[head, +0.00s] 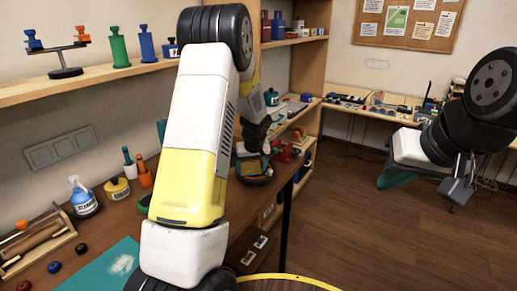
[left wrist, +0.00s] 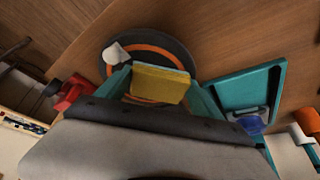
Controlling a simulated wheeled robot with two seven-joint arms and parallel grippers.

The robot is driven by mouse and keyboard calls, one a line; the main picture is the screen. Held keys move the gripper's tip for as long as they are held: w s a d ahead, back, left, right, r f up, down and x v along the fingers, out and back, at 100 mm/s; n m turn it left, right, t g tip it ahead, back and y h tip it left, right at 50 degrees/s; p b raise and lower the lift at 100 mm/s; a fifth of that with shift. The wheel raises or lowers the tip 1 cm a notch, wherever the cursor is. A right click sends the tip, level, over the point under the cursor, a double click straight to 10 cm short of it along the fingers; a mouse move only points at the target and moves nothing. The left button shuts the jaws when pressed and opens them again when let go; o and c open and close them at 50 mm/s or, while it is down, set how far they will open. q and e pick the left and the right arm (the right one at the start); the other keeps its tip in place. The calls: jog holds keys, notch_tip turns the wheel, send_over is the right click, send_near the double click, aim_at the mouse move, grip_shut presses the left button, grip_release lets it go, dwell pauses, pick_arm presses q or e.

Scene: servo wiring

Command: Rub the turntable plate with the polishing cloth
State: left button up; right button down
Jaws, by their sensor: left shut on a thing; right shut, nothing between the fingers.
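The turntable plate (left wrist: 178,50) is a dark disc with an orange ring, below my left gripper in the left wrist view. It also shows as a dark disc on the bench in the head view (head: 257,181). The polishing cloth is a yellow pad (left wrist: 160,84), held between the teal fingers of my left gripper (left wrist: 158,92), which is shut on it. The cloth is over the plate and hides part of the ring; I cannot tell whether they touch. My right gripper (head: 393,180) is shut and empty, over the floor at the right, away from the bench.
A small white piece (left wrist: 116,54) is at the plate's edge. A teal tray (left wrist: 246,80) lies right of the plate, and a red object (left wrist: 70,92) left of it. Bottles, a yellow jar (head: 117,189) and a tool box (head: 40,250) stand on the near bench. A shelf hangs above.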

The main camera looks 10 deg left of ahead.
pick_arm(q)
jog(key=shift+s+a+r, duration=0.1)
jog(key=shift+s+r, duration=0.05)
jog(key=shift+s, duration=0.15)
jog(key=shift+w+r, duration=0.25)
jog(key=shift+r, duration=0.85)
jog(key=shift+s+r, duration=0.1)
jog(key=shift+r, duration=2.75)
